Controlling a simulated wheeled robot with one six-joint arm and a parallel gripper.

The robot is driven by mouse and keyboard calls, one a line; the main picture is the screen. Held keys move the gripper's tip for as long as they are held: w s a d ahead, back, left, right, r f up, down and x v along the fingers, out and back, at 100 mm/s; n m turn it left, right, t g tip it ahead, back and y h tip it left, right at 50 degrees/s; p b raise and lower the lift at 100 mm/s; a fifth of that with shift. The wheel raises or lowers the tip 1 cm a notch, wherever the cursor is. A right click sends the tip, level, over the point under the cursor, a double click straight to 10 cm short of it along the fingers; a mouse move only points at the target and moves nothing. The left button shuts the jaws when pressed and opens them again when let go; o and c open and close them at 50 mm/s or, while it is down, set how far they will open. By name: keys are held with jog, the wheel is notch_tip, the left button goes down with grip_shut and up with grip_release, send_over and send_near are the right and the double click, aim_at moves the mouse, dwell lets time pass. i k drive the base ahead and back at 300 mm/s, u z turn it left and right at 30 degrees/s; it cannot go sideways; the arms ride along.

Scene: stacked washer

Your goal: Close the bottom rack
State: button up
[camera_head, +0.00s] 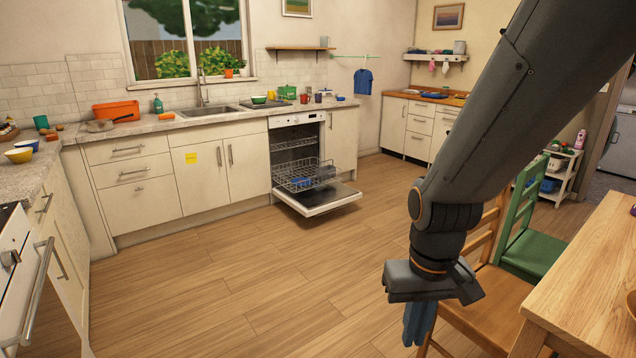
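The dishwasher (298,125) stands under the counter, its door (325,204) folded down and open. An upper rack (293,141) sits inside the tub. My gripper (432,290) hangs at the lower right, well apart from the dishwasher and nearer the camera.
Open wooden floor (230,280) lies in front of the dishwasher. A wooden chair (480,305), a green chair (525,225) and a table (590,280) stand at the right. An oven with a bar handle (38,290) is at the left edge. Cabinets flank the dishwasher.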

aim_at(305, 173)
jog(key=u, duration=0.55)
jog(key=k, duration=0.6)
jog(key=u, duration=0.25)
jog(key=i, duration=1.05)
jog(key=z, duration=1)
jog(key=i, duration=4.5)
jog(key=u, duration=0.45)
jog(key=i, duration=0.7)
jog(key=u, duration=0.2)
